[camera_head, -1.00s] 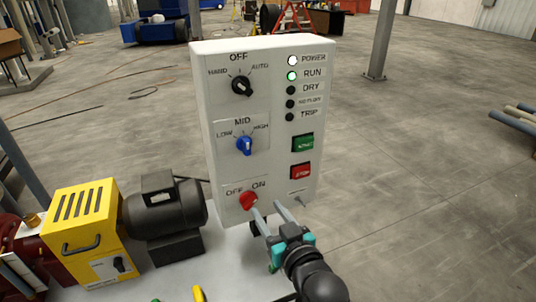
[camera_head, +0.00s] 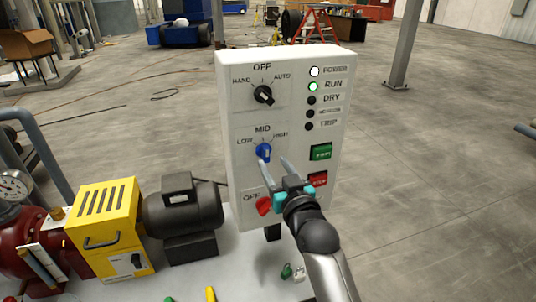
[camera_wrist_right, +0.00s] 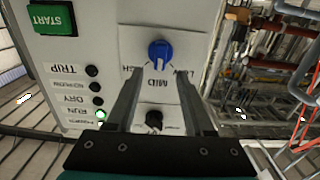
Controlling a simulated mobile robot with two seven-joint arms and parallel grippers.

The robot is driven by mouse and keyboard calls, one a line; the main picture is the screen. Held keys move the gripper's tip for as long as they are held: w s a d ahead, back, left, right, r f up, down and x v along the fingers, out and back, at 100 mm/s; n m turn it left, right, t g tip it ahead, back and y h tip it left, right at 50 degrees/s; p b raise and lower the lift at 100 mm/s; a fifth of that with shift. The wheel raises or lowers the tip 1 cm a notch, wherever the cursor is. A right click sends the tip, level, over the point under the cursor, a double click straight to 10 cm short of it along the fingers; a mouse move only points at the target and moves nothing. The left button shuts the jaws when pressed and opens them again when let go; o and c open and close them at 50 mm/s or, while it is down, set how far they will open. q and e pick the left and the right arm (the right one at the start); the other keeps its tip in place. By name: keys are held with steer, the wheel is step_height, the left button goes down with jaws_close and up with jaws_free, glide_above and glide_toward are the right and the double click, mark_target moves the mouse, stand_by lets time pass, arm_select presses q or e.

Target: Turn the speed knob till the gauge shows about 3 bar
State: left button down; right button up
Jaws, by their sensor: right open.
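The blue speed knob (camera_head: 264,152), marked LOW, MID and HIGH, is on the front of a white control box (camera_head: 285,70). My right gripper (camera_head: 274,161) is open and empty just in front of it, a little low and right in the head view. In the right wrist view, which shows the panel upside down, the blue knob (camera_wrist_right: 160,50) lies beyond the two spread fingers (camera_wrist_right: 160,80), roughly centred between them. I see no contact. The round gauge (camera_head: 14,186) is at the left edge; its reading is too small to tell. My left gripper is not in view.
A black selector (camera_head: 264,95) is above the blue knob and a red switch (camera_head: 264,206) below. Green (camera_head: 320,152) and red (camera_head: 318,179) buttons are close to the right. A yellow housing (camera_head: 104,226) and dark motor (camera_head: 182,212) stand left. The RUN lamp (camera_head: 313,87) is green.

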mark_target(267, 153)
steer(key=shift+x, duration=2.6)
jaws_close()
